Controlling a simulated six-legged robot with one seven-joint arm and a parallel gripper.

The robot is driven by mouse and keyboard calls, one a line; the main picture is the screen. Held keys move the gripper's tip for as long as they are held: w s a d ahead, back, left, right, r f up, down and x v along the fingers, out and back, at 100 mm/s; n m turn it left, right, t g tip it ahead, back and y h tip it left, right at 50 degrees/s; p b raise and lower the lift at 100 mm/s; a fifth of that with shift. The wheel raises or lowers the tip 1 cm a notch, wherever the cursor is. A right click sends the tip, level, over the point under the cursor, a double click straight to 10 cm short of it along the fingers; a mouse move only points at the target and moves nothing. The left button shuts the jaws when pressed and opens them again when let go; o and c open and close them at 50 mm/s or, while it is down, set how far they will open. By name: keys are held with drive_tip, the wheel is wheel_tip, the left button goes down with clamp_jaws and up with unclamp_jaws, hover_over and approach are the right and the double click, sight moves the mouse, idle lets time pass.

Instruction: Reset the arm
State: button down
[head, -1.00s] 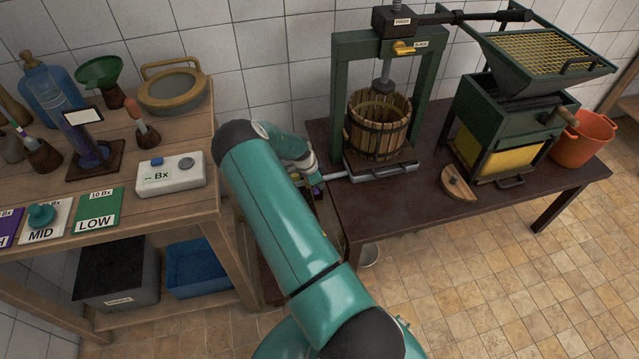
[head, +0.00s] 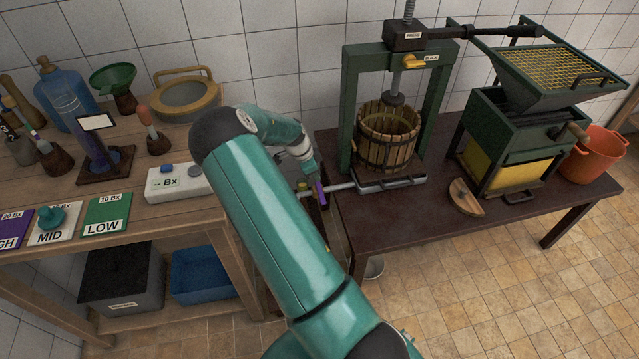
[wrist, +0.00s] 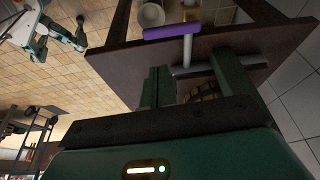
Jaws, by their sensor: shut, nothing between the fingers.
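My arm reaches up from the bottom of the head view and bends over at its elbow. My gripper (head: 313,173) hangs past the wrist, in the gap between the wooden bench and the press table, close to the spout end. Its fingertips are hard to make out there. In the wrist view a dark bar of my gripper (wrist: 160,122) crosses the lower part, shut, with no object held. A purple bar (wrist: 172,32) sits across the end of the metal spout (wrist: 187,52), apart from the gripper; it also shows in the head view (head: 321,194).
The press (head: 437,110) with its slatted basket (head: 388,140), a crusher (head: 510,140) and an orange bucket (head: 594,155) stand right. The wooden bench (head: 215,205) at left holds a Bx meter (head: 178,184), coloured cards and a funnel (head: 112,80). Tiled floor (head: 500,290) is open at lower right.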

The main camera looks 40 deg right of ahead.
drive_tip(key=shift+w+a+r, duration=0.1)
drive_tip(key=shift+a+r, duration=0.1)
drive_tip(key=shift+r, duration=0.5)
drive_tip(key=s+a+r+n+t+y, duration=0.2)
drive_tip(key=a+r+n, duration=0.3)
drive_tip(key=a+r, duration=0.6)
drive_tip(key=s+a+r+n+t+y, duration=0.25)
drive_tip(key=a+r+n, duration=0.25)
drive_tip(key=a+r, duration=0.65)
drive_tip(key=s+a+r+n+t, duration=0.1)
drive_tip(key=s+a+r+n, duration=0.3)
drive_tip(key=s, duration=0.2)
drive_tip(key=s+a+r+n, duration=0.3)
drive_tip(key=s+r+n, duration=0.1)
drive_tip(key=s, duration=0.3)
drive_tip(key=s+a+r+n+t+h, duration=0.1)
drive_tip(key=s+a+r+n, duration=0.3)
drive_tip(key=s, duration=0.2)
drive_tip(key=shift+s+a+r+n+t, duration=0.25)
drive_tip(key=shift+a+r+n+t, duration=0.05)
drive_tip(key=shift+r+n+t, duration=0.1)
